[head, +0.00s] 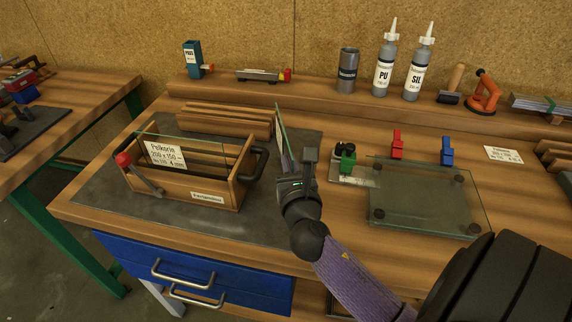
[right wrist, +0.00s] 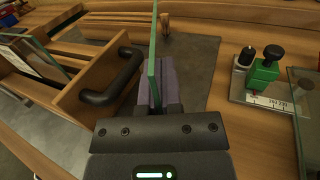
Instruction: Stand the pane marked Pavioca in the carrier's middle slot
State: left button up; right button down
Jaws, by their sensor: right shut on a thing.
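My right gripper (head: 290,176) is shut on an upright glass pane (head: 284,132), seen nearly edge-on just right of the carrier. In the right wrist view the pane (right wrist: 153,62) stands between the purple finger pads (right wrist: 157,92). A white label shows on its left side, too oblique to read. The wooden carrier (head: 215,188) has black end handles and a red-knobbed lever at its left front. Another pane (head: 205,150), with a label that seems to read "Polkoria 200 x 150", stands in it; I cannot tell which slot. The held pane is outside the carrier. My left gripper is not in view.
Wooden strips (head: 225,120) lie behind the carrier on the dark mat (head: 265,225). Bottles (head: 384,75) stand on the back shelf.

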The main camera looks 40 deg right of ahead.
jog(key=shift+f, duration=0.4)
jog(key=c, duration=0.8)
grip_release()
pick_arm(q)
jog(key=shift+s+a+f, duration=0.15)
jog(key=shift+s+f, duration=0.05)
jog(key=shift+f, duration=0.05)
